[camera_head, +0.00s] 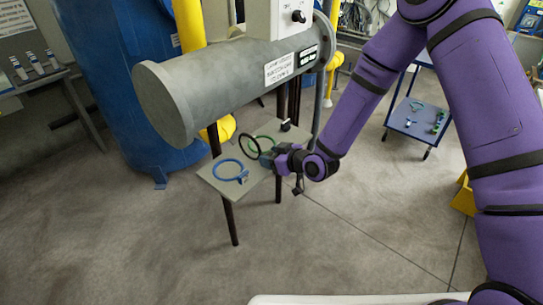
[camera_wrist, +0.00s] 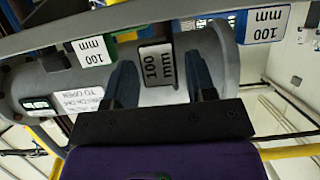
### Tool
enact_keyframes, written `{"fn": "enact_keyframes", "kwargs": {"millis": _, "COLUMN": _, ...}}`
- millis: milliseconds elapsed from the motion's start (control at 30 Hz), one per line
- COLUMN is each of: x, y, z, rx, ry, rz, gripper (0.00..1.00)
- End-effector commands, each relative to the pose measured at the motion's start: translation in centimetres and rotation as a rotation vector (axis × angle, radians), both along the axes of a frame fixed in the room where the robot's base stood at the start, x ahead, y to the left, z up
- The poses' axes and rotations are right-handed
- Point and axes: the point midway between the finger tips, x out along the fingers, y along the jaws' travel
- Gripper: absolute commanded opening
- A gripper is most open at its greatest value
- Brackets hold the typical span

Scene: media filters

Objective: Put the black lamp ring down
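The black lamp ring (camera_head: 249,146) is tilted up at the left of my gripper (camera_head: 274,158), over the small grey table (camera_head: 250,183). In the wrist view, its black-edged "100 mm" tag (camera_wrist: 157,65) sits between the two fingers of my gripper (camera_wrist: 158,75). The fingers appear shut on its holder; the exact contact is hard to see. A blue ring (camera_head: 228,170) lies on the table's front left part. A green ring (camera_head: 264,141) lies behind the black one. The wrist view shows a green tag (camera_wrist: 91,50) to the left and a blue tag (camera_wrist: 266,23) to the right.
A large grey cylinder (camera_head: 215,85) hangs above and behind the table, close over it. A blue tank (camera_head: 125,80) stands to the left. A blue cart (camera_head: 415,120) with small parts stands at the back right. The table's front edge shows some bare surface.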

Motion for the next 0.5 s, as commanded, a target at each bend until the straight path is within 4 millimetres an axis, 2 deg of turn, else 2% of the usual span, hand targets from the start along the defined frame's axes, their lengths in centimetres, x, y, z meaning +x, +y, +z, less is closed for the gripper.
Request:
{"fn": "enact_keyframes", "kwargs": {"millis": 367, "x": 0.0, "y": 0.0, "z": 0.3, "rx": 0.000, "ry": -0.001, "rz": 0.000, "gripper": 0.58}}
{"fn": "enact_keyframes", "kwargs": {"millis": 500, "x": -0.8, "y": -1.2, "z": 0.9, "rx": 0.000, "ry": 0.000, "rz": -0.001, "gripper": 0.58}}
